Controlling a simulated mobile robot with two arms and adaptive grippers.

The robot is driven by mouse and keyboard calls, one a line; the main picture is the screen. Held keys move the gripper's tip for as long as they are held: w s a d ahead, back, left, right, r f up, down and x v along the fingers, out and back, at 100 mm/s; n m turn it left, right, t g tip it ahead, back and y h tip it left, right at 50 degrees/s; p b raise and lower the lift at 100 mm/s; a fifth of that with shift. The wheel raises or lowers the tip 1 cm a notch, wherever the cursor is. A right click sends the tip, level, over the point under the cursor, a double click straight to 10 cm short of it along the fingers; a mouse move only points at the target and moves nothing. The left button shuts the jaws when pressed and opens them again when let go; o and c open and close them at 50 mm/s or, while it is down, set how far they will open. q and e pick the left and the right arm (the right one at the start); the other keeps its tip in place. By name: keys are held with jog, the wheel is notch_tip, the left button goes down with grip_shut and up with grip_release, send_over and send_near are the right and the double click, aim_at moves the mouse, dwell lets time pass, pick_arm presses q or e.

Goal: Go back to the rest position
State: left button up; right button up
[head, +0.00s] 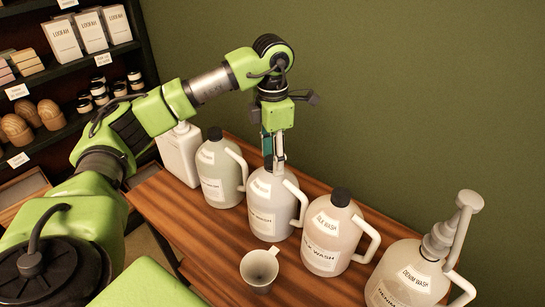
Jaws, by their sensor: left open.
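My left arm arches in from the left, and my left gripper (275,162) points down at the top of a jug (268,214). It is open, with its fingers around or just in front of the jug's neck; I cannot tell if they touch it. The gripper partly hides the dark cap on this jug. A black-capped jug (219,172) stands to its left and another black-capped jug (335,236) to its right. A jug labelled denim wash (405,278) with a grey pump (455,228) in its neck stands at the far right. My right gripper is not in view.
The jugs stand on a wooden counter (205,245) against a green wall (400,80). A white cup (259,269) stands in front of them. A white bottle (180,156) is at the left end. Dark shelves (75,72) with goods stand at the left.

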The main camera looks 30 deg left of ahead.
pick_arm(q)
jog(key=m, duration=0.7)
jog(key=shift+b, duration=0.4)
jog(key=c, duration=1.2)
jog(key=n+p, duration=0.1)
jog(key=n, duration=0.9)
jog(key=shift+r+n, duration=0.1)
jog(key=shift+n, duration=0.3)
jog(key=n, duration=0.3)
jog(key=shift+n+p, duration=0.4)
